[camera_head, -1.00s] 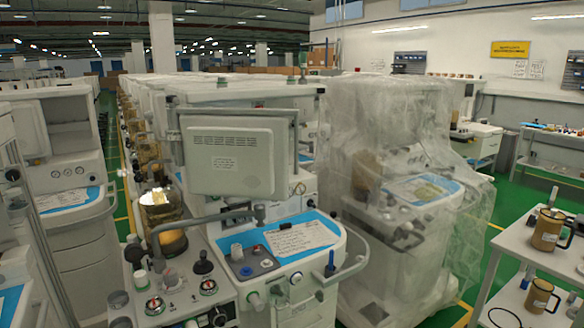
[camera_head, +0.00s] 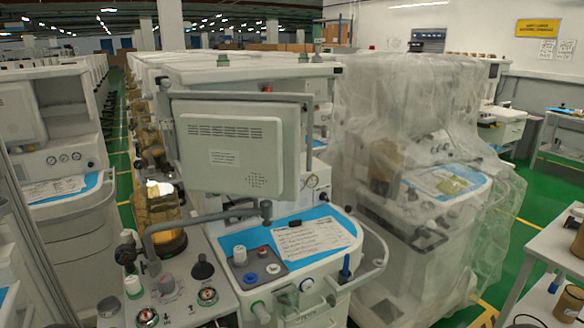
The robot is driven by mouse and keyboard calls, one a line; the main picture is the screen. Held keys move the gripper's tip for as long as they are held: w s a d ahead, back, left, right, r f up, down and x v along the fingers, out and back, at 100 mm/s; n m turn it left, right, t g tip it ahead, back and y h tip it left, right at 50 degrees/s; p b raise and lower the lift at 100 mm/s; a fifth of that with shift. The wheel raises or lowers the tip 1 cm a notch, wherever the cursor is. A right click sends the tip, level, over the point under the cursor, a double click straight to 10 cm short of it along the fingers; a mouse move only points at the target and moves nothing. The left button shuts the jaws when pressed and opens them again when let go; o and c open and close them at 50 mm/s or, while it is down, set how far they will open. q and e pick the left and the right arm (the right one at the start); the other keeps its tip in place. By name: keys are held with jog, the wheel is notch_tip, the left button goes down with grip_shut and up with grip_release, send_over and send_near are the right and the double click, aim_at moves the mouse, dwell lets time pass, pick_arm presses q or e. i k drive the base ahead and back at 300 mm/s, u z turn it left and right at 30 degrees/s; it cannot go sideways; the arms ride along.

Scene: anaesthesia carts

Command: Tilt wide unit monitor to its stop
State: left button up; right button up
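The monitor (camera_head: 235,148) stands on the anaesthesia unit (camera_head: 290,265) in the middle of the head view. It is a pale grey box with vent slots and a white label on the face towards me. A grey frame (camera_head: 240,96) runs along its top and right side. The monitor looks slightly slanted in the picture; I cannot tell its tilt angle. Neither of my grippers shows in this view, and nothing is seen touching the monitor.
A plastic-wrapped unit (camera_head: 425,190) stands close on the right. Another cart (camera_head: 55,170) stands on the left. A bent grey tube (camera_head: 190,222) crosses below the monitor. A white table (camera_head: 555,245) with brown jugs is at the right edge. Green floor shows between.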

aim_at(251, 148)
jog(key=u, duration=0.95)
jog(key=k, duration=1.35)
jog(key=z, duration=1.05)
jog(key=i, duration=1)
jog(key=u, duration=0.05)
